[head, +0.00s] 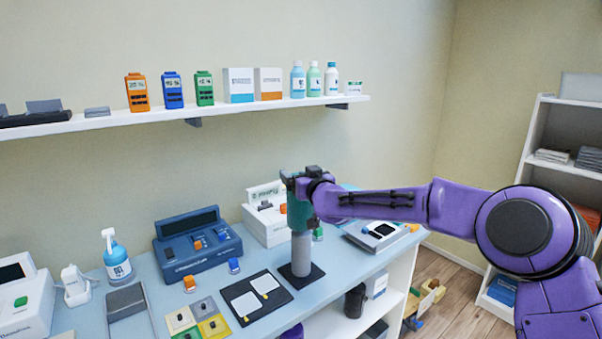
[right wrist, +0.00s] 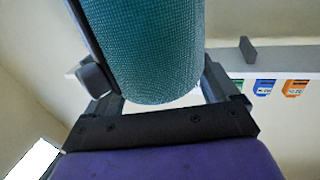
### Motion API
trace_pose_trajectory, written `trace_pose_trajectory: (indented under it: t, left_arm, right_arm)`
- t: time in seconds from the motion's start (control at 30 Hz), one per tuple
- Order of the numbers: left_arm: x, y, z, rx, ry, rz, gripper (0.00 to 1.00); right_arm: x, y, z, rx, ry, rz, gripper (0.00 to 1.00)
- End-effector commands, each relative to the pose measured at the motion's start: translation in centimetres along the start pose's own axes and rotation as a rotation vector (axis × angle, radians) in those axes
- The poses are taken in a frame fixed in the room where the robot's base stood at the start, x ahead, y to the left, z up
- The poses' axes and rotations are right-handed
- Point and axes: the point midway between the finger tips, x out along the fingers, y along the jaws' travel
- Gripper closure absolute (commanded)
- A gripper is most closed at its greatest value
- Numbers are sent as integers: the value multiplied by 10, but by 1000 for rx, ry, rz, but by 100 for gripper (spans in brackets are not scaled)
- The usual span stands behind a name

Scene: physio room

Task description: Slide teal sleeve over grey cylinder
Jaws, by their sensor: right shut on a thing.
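The teal sleeve (head: 299,217) is upright above the work table in the head view, between the fingers of my right gripper (head: 303,180). That gripper is shut on it. The sleeve also fills the top of the right wrist view (right wrist: 148,50), with a woven-looking surface between the two fingers. The grey cylinder (head: 301,256) stands upright on a dark square base (head: 311,278) directly below the sleeve. The two look lined up, and the sleeve's lower edge meets the visible top of the cylinder. I cannot tell whether the sleeve is around it. My left gripper is not in view.
A black board with white cards (head: 240,309) lies left of the base. A blue device (head: 198,250) and a white box (head: 262,229) stand behind. A spray bottle (head: 117,260) stands further left. A wall shelf (head: 230,109) runs above.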

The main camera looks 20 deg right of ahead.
Motion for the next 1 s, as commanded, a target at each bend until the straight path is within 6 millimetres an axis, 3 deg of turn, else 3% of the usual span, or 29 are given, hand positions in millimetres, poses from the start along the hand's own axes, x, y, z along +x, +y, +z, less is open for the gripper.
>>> trace_pose_trajectory:
  t: [0.1,1.0]
  left_arm:
    - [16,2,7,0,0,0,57]
    - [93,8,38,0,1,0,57]
  right_arm:
    - [0,0,19,1,2,0,97]
    - [0,0,125,0,3,0,97]
